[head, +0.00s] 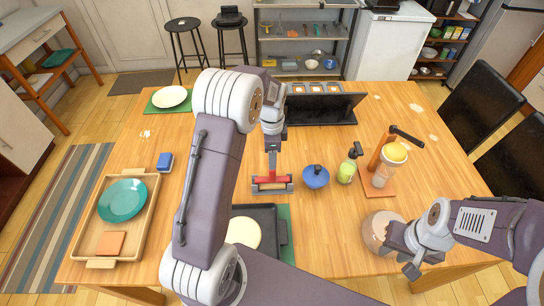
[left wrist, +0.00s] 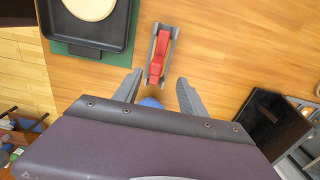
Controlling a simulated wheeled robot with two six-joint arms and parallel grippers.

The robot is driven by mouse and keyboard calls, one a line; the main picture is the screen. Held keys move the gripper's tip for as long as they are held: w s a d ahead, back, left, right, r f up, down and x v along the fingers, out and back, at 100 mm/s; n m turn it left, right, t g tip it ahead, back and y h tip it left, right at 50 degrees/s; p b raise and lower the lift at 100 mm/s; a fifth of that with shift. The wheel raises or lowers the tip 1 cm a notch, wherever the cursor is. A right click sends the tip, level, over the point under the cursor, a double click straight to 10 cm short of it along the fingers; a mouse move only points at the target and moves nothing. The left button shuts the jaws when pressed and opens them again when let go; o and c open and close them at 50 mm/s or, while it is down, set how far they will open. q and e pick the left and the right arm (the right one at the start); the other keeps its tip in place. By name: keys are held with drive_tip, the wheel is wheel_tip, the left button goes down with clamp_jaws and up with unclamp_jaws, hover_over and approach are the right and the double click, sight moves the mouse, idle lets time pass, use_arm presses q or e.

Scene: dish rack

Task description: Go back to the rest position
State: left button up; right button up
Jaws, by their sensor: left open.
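My left gripper (head: 272,145) is above the middle of the table, close over a red-and-grey item (head: 273,184) whose kind I cannot tell. In the left wrist view the two fingers stand apart with nothing held between them (left wrist: 160,77). The red-and-grey item (left wrist: 158,58) is beyond the fingertips there. Something blue shows partly behind the gripper body. My right gripper (head: 412,266) is at the right front, beside a beige round vessel (head: 377,232); its fingers are too unclear to judge.
A blue lidded pot (head: 315,177) and a green bottle (head: 348,168) stand right of the left gripper. A black rack (head: 320,107) stands behind. A dark tray (head: 271,218) lies in front, partly hidden by my arm. A wooden tray (head: 148,222) is at left. A coffee stand (head: 384,160) is at right.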

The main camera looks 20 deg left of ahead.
idle(0.4)
use_arm(q)
drive_tip(key=s+d+r+t, duration=0.1)
drive_tip(key=s+d+r, duration=0.25)
drive_tip(key=r, duration=0.25)
drive_tip(key=s+d+f+n, duration=0.1)
drive_tip(key=s+f+n, duration=0.3)
drive_tip(key=s+n, duration=0.9)
drive_tip(key=shift+s+d, duration=0.15)
drive_tip(key=shift+s, duration=0.7)
